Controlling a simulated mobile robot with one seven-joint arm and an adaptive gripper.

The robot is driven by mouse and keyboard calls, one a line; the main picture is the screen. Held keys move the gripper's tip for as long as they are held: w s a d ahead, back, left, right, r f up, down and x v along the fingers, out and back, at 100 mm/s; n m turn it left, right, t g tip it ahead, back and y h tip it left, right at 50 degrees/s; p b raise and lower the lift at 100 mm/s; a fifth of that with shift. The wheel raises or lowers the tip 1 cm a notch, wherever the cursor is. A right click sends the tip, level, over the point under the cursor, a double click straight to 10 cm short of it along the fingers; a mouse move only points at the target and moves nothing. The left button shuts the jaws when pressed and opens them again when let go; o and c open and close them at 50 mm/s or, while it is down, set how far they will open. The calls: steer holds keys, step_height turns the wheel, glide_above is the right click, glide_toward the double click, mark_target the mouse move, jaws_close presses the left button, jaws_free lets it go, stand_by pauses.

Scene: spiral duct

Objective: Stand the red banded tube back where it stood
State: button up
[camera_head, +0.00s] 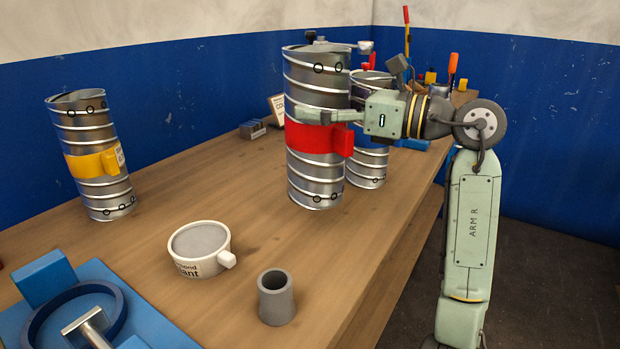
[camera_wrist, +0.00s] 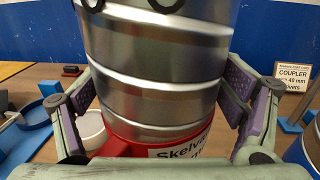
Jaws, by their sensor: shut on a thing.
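The red banded tube (camera_head: 316,175) is a tall ribbed metal duct with a red band and a red block on its side. It stands about upright at the middle of the head view. My gripper (camera_head: 326,114) is shut on it from the right, above the red band. In the wrist view the tube (camera_wrist: 155,60) fills the middle, between the purple-padded fingers (camera_wrist: 160,98), with a white label on its red band. I cannot tell whether its base touches the bench or hangs just above it.
A second metal tube (camera_head: 367,163) stands close behind, partly hidden. A yellow banded tube (camera_head: 96,195) stands at the left. A white mug (camera_head: 202,262), a grey cup (camera_head: 277,304) and a blue fixture (camera_head: 52,318) lie in front. The bench (camera_head: 250,190) is clear left of the red tube.

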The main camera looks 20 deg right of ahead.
step_height(320, 180, down, 7)
steer(key=p, duration=0.1)
steer(key=shift+f, duration=0.2)
steer(key=o, duration=1.5)
steer(key=b+v, duration=0.2)
steer(key=v, duration=1)
steer(key=shift+d+b, duration=0.1)
steer(key=shift+b, duration=0.3)
